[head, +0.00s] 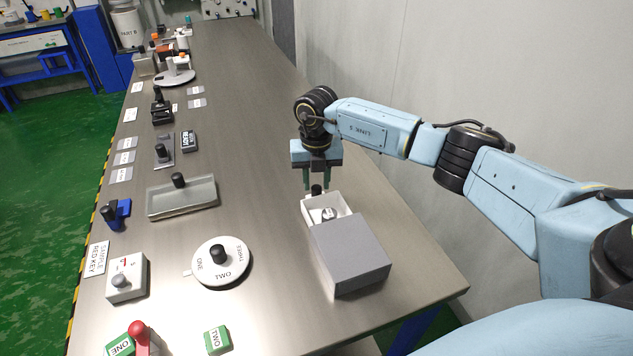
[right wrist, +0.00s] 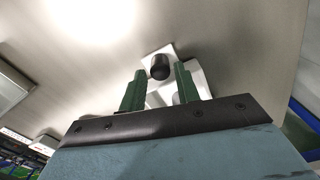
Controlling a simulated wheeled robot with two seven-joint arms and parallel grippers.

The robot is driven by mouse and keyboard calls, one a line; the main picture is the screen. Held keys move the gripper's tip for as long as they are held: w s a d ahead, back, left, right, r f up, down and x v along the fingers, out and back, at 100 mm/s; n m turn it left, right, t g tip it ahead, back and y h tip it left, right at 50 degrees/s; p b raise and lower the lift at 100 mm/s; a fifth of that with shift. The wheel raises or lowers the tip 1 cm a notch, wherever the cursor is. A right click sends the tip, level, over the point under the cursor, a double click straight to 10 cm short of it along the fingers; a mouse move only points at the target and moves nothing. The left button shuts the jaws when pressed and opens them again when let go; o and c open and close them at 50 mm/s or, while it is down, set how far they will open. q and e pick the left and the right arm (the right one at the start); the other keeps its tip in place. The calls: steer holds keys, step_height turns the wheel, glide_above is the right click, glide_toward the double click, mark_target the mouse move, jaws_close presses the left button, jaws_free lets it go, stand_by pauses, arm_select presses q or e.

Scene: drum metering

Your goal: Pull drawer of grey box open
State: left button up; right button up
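The grey box (head: 350,254) stands on the right part of the table. Its white drawer (head: 340,201) sticks out of the far end, open, with a small dark and silver item (head: 328,214) inside. The black drawer knob (head: 316,190) is at the drawer's far end; it also shows in the right wrist view (right wrist: 160,67). My right gripper (head: 319,183) points down over the knob end. Its two green fingers stand apart with the knob visible between them in the right wrist view (right wrist: 158,85), and they do not appear to touch it. My left gripper is not in view.
A white dial (head: 222,272) with a black knob, a grey tray-like block (head: 190,201) and a white switch box (head: 127,283) stand to the left. A red-topped lever (head: 138,332) is at the near left. The table middle is clear; a wall runs along the right.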

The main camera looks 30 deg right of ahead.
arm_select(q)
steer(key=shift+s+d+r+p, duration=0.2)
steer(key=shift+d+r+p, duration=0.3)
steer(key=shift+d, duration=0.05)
arm_select(e)
step_height(320, 180, up, 12)
steer(key=shift+r, duration=0.2)
